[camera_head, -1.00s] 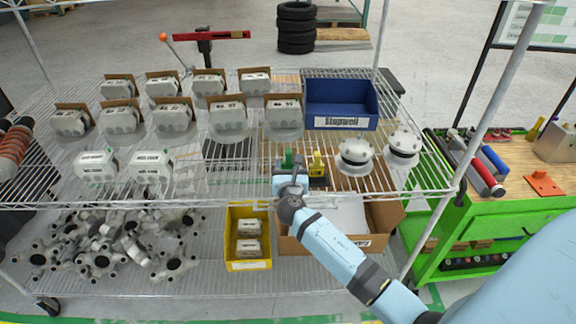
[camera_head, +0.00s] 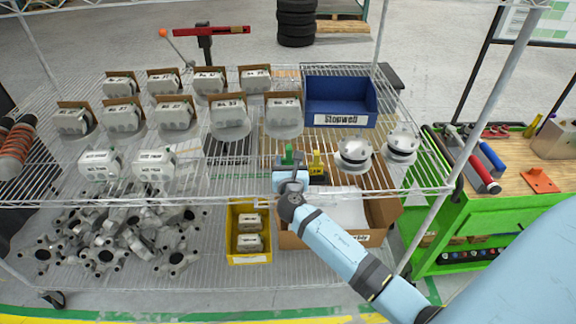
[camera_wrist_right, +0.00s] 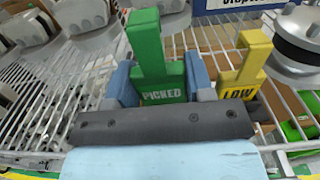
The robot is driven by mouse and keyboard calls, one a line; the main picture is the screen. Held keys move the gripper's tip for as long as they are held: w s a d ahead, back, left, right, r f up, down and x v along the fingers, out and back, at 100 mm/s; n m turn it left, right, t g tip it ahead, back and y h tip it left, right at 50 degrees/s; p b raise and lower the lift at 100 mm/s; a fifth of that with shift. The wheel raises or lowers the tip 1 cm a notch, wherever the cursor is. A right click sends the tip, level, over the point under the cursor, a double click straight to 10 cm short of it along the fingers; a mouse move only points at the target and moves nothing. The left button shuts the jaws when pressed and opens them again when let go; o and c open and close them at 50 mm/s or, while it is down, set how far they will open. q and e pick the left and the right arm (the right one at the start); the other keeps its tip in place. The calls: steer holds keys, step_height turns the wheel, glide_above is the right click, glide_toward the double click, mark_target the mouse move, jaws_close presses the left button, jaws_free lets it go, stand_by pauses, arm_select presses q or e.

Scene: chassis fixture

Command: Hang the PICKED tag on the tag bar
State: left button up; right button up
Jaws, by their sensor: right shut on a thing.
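The green PICKED tag (camera_wrist_right: 160,75) stands upright between the fingers of my right gripper (camera_wrist_right: 160,84), which are shut on it. In the head view, the tag (camera_head: 289,153) shows above my right gripper (camera_head: 288,172) at the shelf's front edge. A yellow LOW tag (camera_wrist_right: 242,68) stands just to its right, apart from the gripper; the head view shows it too (camera_head: 317,164). A dark piece lies at the foot of the yellow tag; I cannot tell whether it is the tag bar. The green tag's lower end is hidden by my gripper. My left gripper is out of view.
White domed parts (camera_head: 354,154) stand right of the tags, and a blue bin (camera_head: 342,122) stands behind. Several grey housings (camera_head: 229,119) fill the shelf to the left. Below are a yellow bin (camera_head: 249,259) and a cardboard box (camera_head: 384,213). A green cart (camera_head: 470,215) is at right.

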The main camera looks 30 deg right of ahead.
steer(key=p+v, duration=0.1)
steer(key=v, duration=0.5)
steer(key=shift+s+a, duration=0.2)
steer(key=shift+s, duration=0.1)
